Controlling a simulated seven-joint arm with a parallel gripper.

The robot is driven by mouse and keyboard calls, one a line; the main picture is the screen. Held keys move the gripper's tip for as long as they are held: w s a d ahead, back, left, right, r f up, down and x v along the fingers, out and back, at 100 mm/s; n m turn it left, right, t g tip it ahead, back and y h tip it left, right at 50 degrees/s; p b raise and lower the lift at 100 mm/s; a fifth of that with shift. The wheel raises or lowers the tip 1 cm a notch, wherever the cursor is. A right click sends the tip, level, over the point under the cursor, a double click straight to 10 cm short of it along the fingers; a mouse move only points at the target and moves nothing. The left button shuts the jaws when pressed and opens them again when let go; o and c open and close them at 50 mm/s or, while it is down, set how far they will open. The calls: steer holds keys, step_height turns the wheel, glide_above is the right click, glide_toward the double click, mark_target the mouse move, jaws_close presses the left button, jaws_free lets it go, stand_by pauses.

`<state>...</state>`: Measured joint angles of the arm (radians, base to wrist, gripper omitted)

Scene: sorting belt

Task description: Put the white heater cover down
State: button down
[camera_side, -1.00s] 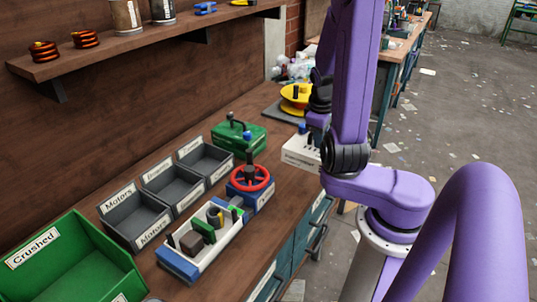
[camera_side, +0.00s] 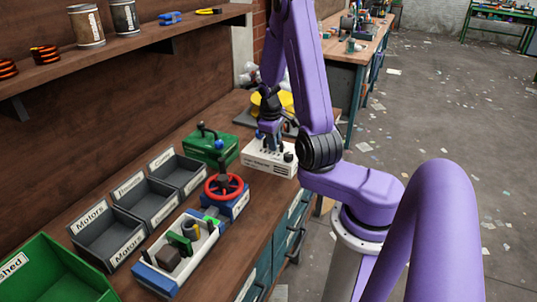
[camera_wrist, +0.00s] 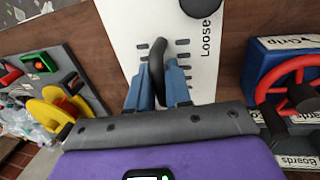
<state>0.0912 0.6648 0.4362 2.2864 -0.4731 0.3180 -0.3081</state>
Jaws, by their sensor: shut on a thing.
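The white heater cover (camera_side: 262,166) is a low white box with dark slots, a black handle and lettering on its side. It stands at the back right of the bench, beyond the red wheel, and appears to rest on the bench top. In the wrist view the slotted white face of the cover (camera_wrist: 127,28) lies beneath my gripper (camera_wrist: 158,77), whose blue fingers are shut on its curved black handle (camera_wrist: 156,58). In the side view my gripper (camera_side: 270,134) is above the cover, partly hidden by my arm. The cover's underside is hidden.
A blue block with a red wheel (camera_side: 224,186) and a green box (camera_side: 213,146) stand close by. Grey bins (camera_side: 108,238) line the wall side. A white tray of parts (camera_side: 180,262) is in front. A yellow spool (camera_side: 288,101) sits behind the gripper.

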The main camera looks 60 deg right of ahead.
mark_target(268, 153)
steer(key=w+f, duration=0.1)
steer(key=w+d+f, duration=0.2)
steer(key=f, duration=0.1)
steer(key=shift+f, duration=0.1)
steer(key=shift+d+f, duration=0.1)
steer(key=shift+f, duration=1.55)
steer(key=shift+f, duration=0.15)
steer(key=c, duration=1.1)
jaws_free()
steer(key=shift+o, duration=0.2)
